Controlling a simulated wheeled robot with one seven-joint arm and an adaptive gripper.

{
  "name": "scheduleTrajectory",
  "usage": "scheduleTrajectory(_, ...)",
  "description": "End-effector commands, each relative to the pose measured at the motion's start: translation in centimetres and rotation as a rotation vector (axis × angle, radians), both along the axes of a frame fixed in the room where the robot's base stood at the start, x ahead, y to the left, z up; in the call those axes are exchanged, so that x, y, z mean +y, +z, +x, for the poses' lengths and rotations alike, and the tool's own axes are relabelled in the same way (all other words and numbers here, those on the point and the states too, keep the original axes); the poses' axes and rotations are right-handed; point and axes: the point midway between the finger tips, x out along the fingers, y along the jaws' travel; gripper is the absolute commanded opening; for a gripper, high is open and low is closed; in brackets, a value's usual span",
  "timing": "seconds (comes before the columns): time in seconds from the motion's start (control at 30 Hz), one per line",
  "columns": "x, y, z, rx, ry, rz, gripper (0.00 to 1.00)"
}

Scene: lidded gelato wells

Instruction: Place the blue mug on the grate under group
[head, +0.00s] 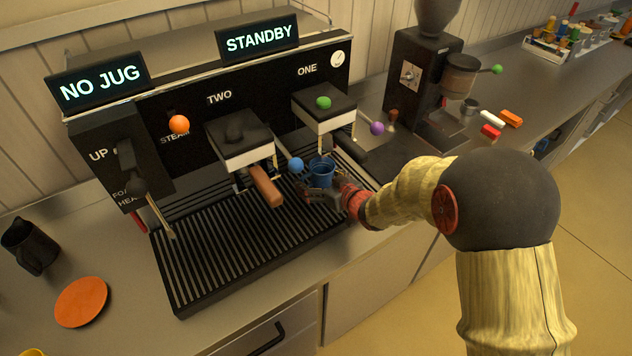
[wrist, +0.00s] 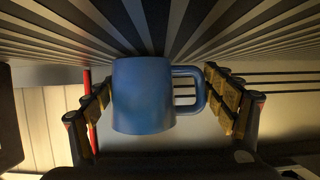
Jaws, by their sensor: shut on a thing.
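The blue mug (head: 321,173) is at the right end of the slatted grate (head: 215,262), in front of and below the group marked ONE (head: 324,106). My gripper (head: 332,194) reaches in from the right and is shut on the mug. In the wrist view the mug (wrist: 143,95) sits between the padded fingers (wrist: 158,100), with its handle toward the right finger. The grate's slats fill the top of that view. I cannot tell whether the mug's base touches the grate.
Group TWO (head: 238,140) has a brown-handled portafilter (head: 266,186) sticking out left of the mug. A blue ball (head: 296,164) is close beside the mug. A grinder (head: 420,85) stands right. A dark jug (head: 30,246) and orange disc (head: 81,301) lie left. The grate's front left is clear.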

Motion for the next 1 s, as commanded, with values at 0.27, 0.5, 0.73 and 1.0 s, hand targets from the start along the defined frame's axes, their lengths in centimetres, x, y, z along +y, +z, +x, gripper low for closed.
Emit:
scheduleTrajectory(0.27,0.18,-0.06,0.32,-0.005,0.001,0.001,0.51)
scheduleTrajectory(0.5,0.16,-0.49,0.25,-0.003,0.001,0.000,0.88)
scheduleTrajectory(0.73,0.16,-0.48,0.25,-0.003,0.001,0.000,1.00)
scheduleTrajectory(1.0,0.16,-0.47,0.25,-0.003,0.001,0.000,1.00)
